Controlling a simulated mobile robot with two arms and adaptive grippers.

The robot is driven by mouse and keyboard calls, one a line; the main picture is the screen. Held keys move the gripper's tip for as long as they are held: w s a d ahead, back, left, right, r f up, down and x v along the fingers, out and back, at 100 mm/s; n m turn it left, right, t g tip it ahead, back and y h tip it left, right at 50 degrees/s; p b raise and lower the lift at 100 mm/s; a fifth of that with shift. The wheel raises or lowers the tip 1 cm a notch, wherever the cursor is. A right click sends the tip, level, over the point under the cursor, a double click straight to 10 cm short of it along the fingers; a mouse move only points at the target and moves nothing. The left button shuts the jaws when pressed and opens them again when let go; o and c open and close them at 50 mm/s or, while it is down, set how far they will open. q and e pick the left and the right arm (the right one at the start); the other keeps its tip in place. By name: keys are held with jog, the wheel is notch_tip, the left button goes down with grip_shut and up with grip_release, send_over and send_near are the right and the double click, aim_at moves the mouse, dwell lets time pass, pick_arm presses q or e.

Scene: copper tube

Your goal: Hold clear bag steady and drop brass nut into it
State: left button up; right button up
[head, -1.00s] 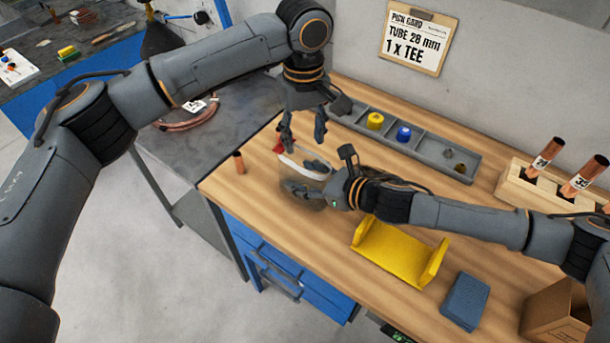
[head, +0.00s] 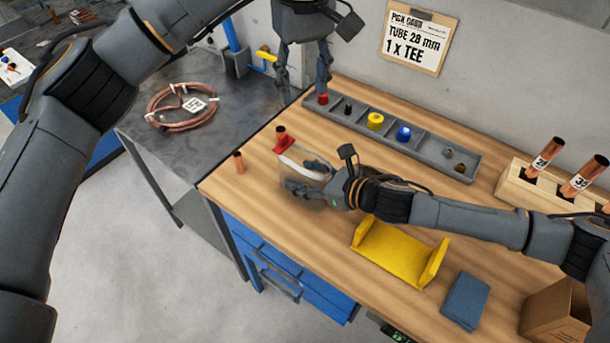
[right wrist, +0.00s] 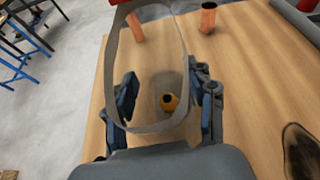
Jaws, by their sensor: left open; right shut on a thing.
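The clear bag has a pale hoop-like rim (head: 294,160) and stands at the left part of the wooden bench; its rim also shows in the right wrist view (right wrist: 112,68). My right gripper (head: 312,180) is shut on the bag, with a finger on each side in the right wrist view (right wrist: 166,98). My left gripper (head: 304,82) is open and empty, raised above the back left of the bench, apart from the bag.
A grey compartment tray (head: 425,147) with colored parts lies along the back.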

jog(key=shift+f, duration=0.15)
jog(key=o, duration=1.2)
jog(key=shift+o, duration=0.2)
jog(key=shift+d, duration=0.1)
jog(key=v, duration=1.2)
